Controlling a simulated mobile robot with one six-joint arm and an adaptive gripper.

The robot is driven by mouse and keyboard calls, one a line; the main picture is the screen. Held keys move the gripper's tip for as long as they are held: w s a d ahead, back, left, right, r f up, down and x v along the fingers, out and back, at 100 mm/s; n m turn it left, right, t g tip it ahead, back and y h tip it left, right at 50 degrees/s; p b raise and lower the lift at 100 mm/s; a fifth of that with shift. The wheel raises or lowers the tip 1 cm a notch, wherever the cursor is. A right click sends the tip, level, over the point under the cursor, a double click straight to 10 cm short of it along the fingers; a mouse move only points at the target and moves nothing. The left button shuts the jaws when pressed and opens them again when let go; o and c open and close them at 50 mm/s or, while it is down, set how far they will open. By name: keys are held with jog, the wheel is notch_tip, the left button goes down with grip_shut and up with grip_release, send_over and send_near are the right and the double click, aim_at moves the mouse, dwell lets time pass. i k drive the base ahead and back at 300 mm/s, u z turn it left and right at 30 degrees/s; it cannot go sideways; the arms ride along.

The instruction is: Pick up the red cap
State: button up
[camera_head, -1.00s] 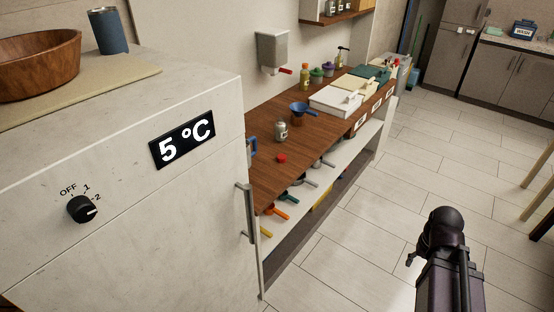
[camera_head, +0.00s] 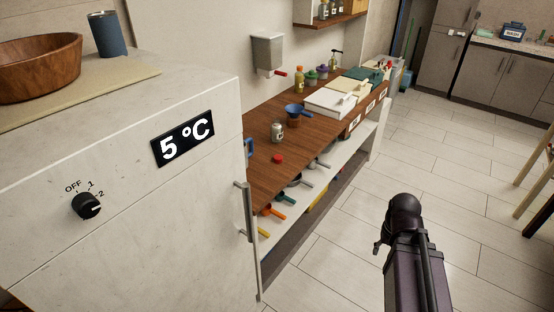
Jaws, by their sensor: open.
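The red cap (camera_head: 278,158) is a small red round piece lying on the brown wooden counter (camera_head: 262,178), near its front edge. A small silver-grey jar (camera_head: 277,132) stands just behind it. My dark arm reaches in from the bottom right, over the floor. A small dark part at its end looks like my gripper (camera_head: 379,247); most of it is hidden behind the arm. It is open, well to the right of the counter and apart from the cap. I see nothing held in it.
A tall pale cabinet (camera_head: 120,205) with a "5 °C" label, a knob and a vertical handle (camera_head: 247,240) stands on the left, next to the counter. A blue funnel-like item (camera_head: 297,110) and white box (camera_head: 330,102) stand farther back. Colourful-handled pans fill the shelf below.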

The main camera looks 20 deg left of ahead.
aim_at(278, 158)
jog(key=z, duration=0.05)
jog(key=i, duration=1)
jog(key=u, duration=0.05)
